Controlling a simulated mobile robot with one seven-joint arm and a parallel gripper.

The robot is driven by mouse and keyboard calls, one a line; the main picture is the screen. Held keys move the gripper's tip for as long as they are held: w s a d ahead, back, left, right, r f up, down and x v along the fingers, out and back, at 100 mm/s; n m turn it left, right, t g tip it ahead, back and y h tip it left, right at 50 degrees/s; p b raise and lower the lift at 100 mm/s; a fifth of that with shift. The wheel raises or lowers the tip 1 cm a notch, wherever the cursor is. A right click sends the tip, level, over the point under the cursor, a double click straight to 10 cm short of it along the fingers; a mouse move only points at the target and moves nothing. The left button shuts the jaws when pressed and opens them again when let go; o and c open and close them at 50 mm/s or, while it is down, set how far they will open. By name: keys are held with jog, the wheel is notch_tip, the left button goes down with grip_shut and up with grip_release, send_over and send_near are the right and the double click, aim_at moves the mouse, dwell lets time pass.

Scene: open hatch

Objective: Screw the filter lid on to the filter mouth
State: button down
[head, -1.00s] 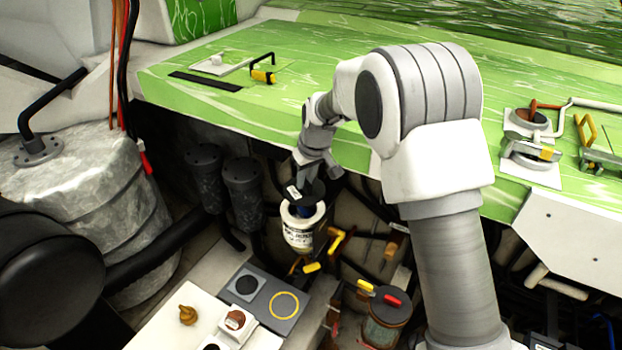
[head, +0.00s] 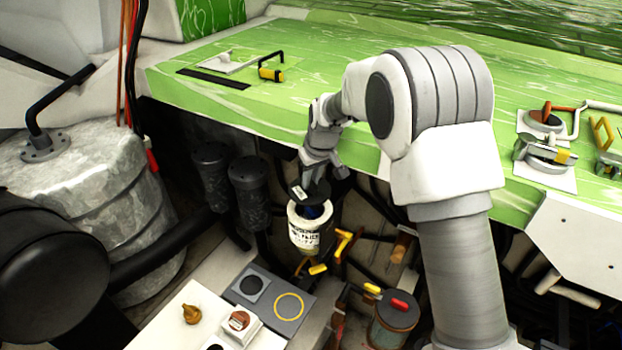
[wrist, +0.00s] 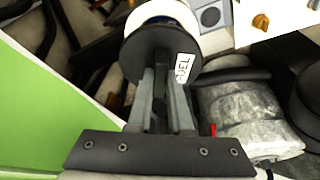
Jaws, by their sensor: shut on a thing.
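My gripper (head: 316,176) is shut on the filter lid (head: 313,191), a black disc with a white label. It holds the lid over the white filter (head: 304,237). The blue inside of the filter mouth (head: 314,211) shows below the lid, which seems to be apart from the rim; the lid's far edge is hidden. In the wrist view, my gripper (wrist: 160,88) grips the middle of the lid (wrist: 150,48), with its label facing me. The white filter rim (wrist: 160,12) shows beyond the lid, partly covered by it.
Dark cylinders (head: 248,190) stand left of the filter, with yellow handles (head: 343,243) at its right. The green deck edge (head: 270,125) lies behind my gripper. A grey panel with a yellow ring (head: 288,307) and a white panel (head: 180,325) are in front.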

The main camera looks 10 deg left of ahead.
aim_at(311, 192)
jog(key=shift+f+b, duration=1.4)
jog(key=shift+f, duration=0.8)
jog(key=shift+f+b, duration=1)
jog(key=shift+b, duration=0.1)
jog(key=c, duration=0.8)
grip_release()
jog(key=shift+o, duration=0.2)
jog(key=v, duration=1.7)
jog(key=shift+r, duration=0.25)
jog(key=shift+s+d, duration=0.1)
jog(key=shift+d, duration=0.05)
